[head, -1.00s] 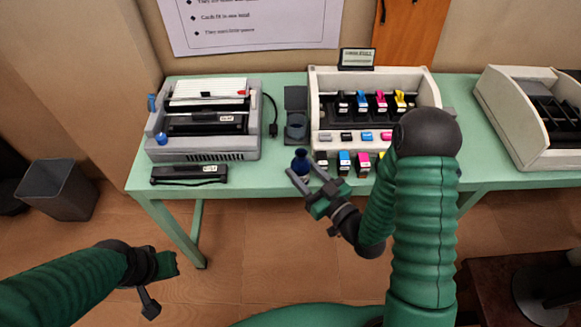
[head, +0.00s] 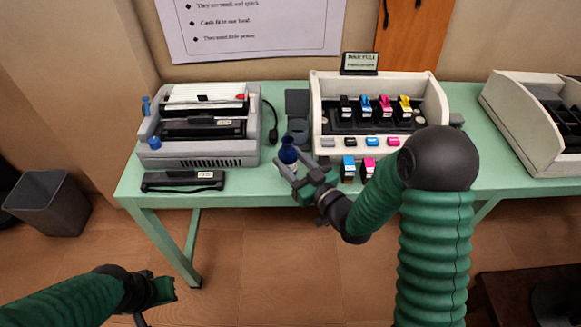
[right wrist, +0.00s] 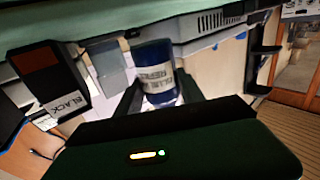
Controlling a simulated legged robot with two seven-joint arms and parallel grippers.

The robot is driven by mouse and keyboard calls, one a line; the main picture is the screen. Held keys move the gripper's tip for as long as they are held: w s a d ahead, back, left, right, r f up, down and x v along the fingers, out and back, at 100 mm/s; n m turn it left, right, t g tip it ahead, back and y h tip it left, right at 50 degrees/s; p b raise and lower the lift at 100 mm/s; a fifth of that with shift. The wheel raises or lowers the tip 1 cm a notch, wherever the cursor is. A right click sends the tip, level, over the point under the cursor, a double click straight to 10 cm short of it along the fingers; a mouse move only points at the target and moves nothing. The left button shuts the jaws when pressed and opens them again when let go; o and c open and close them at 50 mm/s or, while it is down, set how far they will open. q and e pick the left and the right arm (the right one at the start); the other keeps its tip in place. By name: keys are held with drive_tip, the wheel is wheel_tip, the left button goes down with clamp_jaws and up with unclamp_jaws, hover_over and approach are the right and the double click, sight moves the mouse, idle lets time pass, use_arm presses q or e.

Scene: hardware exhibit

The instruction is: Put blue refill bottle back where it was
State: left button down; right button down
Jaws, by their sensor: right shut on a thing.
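The blue refill bottle (head: 288,152) is held in my right gripper (head: 289,173), at the table's front edge left of the white cartridge printer. In the right wrist view the bottle (right wrist: 155,68) sits between the two fingers (right wrist: 157,100), its partly readable label toward the camera. The fingers are shut on it. Whether its base touches the table is hidden. My left gripper (head: 155,293) hangs low at the bottom left, away from the table; its jaw state is unclear.
A grey holder with a round recess (head: 299,130) stands just behind the bottle. The white printer (head: 330,147) has coloured cartridges inside and loose ones (head: 348,170) in front. A grey printer (head: 190,150) and a black bar (head: 183,180) lie left on the green table (head: 237,180).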

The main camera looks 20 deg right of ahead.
drive_tip(key=shift+d+f, duration=0.1)
drive_tip(key=shift+f, duration=1.2)
drive_tip(key=shift+f+b, duration=0.1)
drive_tip(key=shift+b, duration=0.2)
drive_tip(key=c, duration=1)
unclamp_jaws()
drive_tip(key=v, duration=0.5)
drive_tip(key=p+v, duration=0.6)
drive_tip(key=v, duration=0.1)
drive_tip(key=shift+p, duration=0.4)
